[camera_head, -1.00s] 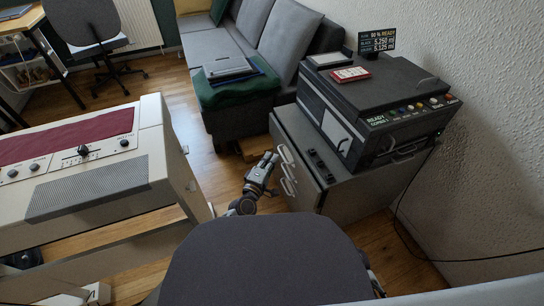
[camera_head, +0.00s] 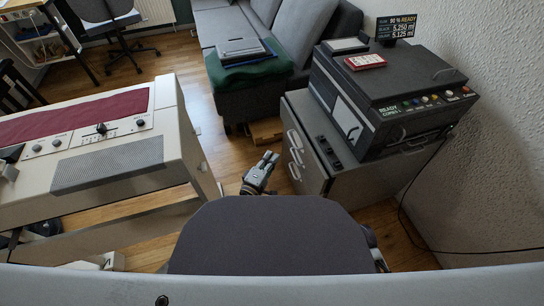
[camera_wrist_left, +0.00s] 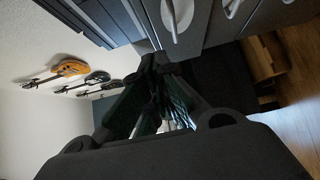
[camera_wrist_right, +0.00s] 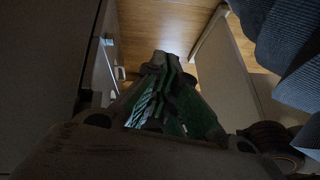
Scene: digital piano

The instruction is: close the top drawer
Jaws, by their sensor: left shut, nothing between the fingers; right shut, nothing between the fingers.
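The grey drawer cabinet (camera_head: 352,186) stands right of centre in the head view. Several white handles (camera_head: 294,140) run down its front, facing left. How far the top drawer stands out is hard to tell. My left gripper (camera_head: 271,157) is shut and empty, pointing up in the picture, just left of the cabinet front and apart from the handles. In the left wrist view its closed fingers (camera_wrist_left: 160,62) lie below two drawer handles (camera_wrist_left: 178,16). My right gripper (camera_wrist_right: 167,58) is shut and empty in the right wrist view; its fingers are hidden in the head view.
A dark machine (camera_head: 390,100) sits on the cabinet. The digital piano (camera_head: 120,165) stands left, with a strip of wooden floor (camera_head: 222,150) between it and the cabinet. A sofa (camera_head: 240,95) is behind; a wall (camera_head: 510,150) bounds the right.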

